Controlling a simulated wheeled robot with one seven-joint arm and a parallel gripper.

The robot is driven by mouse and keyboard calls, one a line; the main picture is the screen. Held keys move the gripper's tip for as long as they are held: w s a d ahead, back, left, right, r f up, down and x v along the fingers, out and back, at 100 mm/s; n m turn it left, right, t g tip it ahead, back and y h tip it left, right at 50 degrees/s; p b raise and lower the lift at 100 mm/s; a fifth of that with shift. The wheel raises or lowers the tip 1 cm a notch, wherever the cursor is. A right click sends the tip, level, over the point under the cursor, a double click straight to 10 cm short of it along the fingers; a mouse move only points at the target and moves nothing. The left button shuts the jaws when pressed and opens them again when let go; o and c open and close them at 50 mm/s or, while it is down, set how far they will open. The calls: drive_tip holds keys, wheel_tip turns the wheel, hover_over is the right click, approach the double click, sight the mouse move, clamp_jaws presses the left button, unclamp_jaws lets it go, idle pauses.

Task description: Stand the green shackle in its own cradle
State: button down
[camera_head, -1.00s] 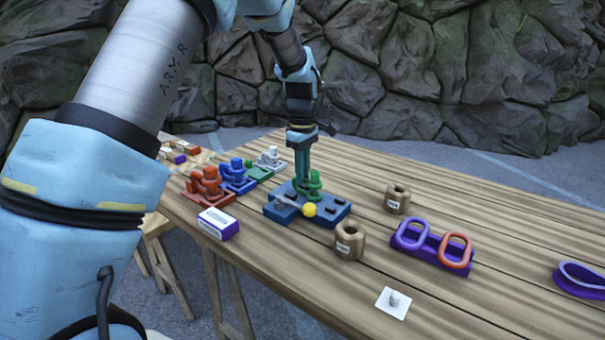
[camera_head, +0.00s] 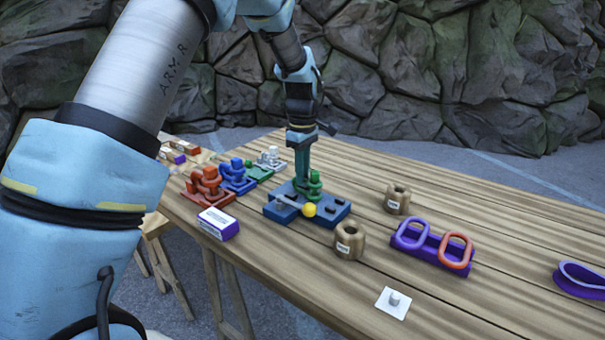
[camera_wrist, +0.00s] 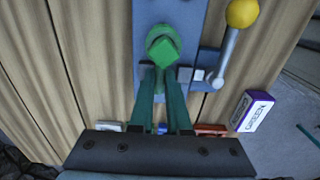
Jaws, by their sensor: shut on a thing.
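The green shackle (camera_head: 314,186) is between the fingers of my gripper (camera_head: 303,186), low over a blue fixture plate (camera_head: 338,212). In the wrist view the green shackle (camera_wrist: 163,46) shows at the fingertips, with the blue plate (camera_wrist: 150,12) beneath it. I cannot tell whether the shackle touches the plate. A green base (camera_head: 259,173), which looks like the green cradle, lies in the row at the back left, between the blue and white pieces; no shackle shows standing on it.
A lever with a yellow knob (camera_head: 309,210) is on the plate's near side. Red (camera_head: 206,187), blue (camera_head: 237,177) and white (camera_head: 270,158) pieces stand left. A purple-white box (camera_head: 218,224), two wooden spools (camera_head: 349,240) and a purple rack (camera_head: 432,252) are nearby.

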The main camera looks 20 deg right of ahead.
drive_tip(key=shift+r, duration=0.2)
drive_tip(key=shift+r+p, duration=1.95)
drive_tip(key=shift+r, duration=0.45)
